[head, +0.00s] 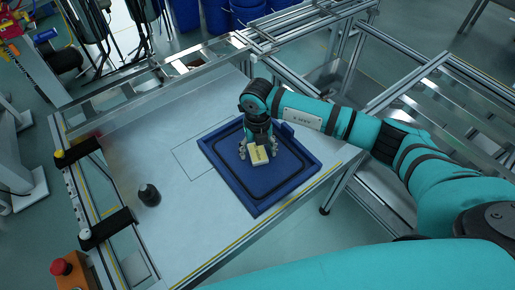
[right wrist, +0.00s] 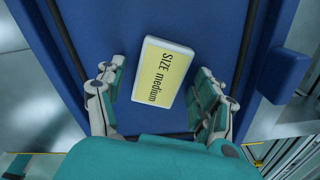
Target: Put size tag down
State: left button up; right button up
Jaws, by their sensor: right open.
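The size tag (right wrist: 162,72) is a small white block with a yellow label reading "SIZE medium". It lies on the blue tray (head: 218,168), and in the head view the tag (head: 259,156) shows inside the tray's dark inner outline. My right gripper (head: 257,151) reaches down over the tray. In the right wrist view its fingers (right wrist: 158,100) are spread, one on each side of the tag's near end, with gaps between them and the tag. My left gripper is not in view.
The tray sits on a grey table (head: 160,225) with metal rails. A small black knob-like object (head: 149,195) stands left of the tray. A red button (head: 61,267) on an orange box is at the lower left. The table between tray and black object is clear.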

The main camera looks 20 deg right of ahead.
aim_at(258, 151)
notch_tip(258, 151, up, 12)
jog(key=shift+r, duration=0.15)
dwell(0.3)
